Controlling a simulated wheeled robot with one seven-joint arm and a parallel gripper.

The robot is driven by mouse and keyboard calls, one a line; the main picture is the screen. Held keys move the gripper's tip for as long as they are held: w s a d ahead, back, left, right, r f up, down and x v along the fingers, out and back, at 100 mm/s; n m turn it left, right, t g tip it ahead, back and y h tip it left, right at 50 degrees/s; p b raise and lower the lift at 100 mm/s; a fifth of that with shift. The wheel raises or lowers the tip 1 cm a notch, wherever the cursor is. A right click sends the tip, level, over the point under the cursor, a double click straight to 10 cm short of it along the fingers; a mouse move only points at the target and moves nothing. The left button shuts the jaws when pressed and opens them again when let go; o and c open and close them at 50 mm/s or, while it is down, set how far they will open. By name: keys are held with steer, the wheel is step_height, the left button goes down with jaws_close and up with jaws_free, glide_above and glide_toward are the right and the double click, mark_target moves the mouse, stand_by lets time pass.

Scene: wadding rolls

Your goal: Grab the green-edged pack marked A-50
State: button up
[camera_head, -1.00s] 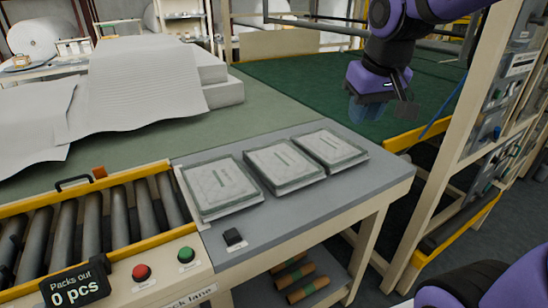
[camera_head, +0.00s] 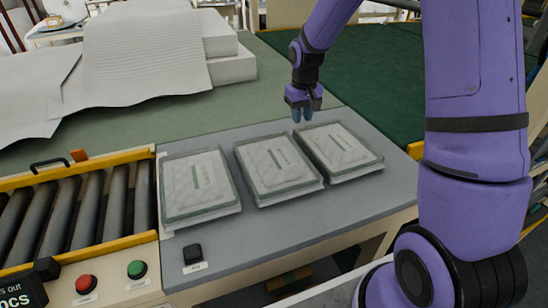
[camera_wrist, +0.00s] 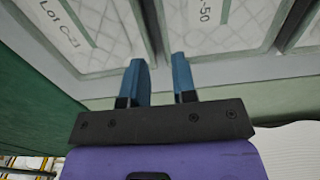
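Three flat, pale quilted packs with green edges lie side by side on the grey table. The middle pack (camera_head: 275,168) shows in the wrist view (camera_wrist: 215,30) with a label ending in "-50"; its first letter is hidden or cut off. The right pack (camera_head: 338,148) appears at the left of the wrist view (camera_wrist: 95,35), marked "Lot C-" something. The left pack (camera_head: 196,186) has a label too small to read. My gripper (camera_head: 302,115) is open and empty, with blue fingers (camera_wrist: 159,65) near the far edges of the middle and right packs, apart from them.
A roller conveyor (camera_head: 75,215) with yellow rails stands at the left. Red and green buttons and a small black block (camera_head: 192,253) are at the near edge. White wadding sheets (camera_head: 140,60) lie on the green surface behind.

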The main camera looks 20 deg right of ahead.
glide_above(298, 147)
steer(key=f, duration=0.5)
steer(key=shift+w+d+f, duration=0.1)
steer(key=shift+d+f, duration=0.05)
steer(key=shift+d, duration=0.05)
steer(key=shift+a+f, duration=0.15)
steer(key=shift+f, duration=3)
steer(key=shift+c, duration=0.4)
jaws_close()
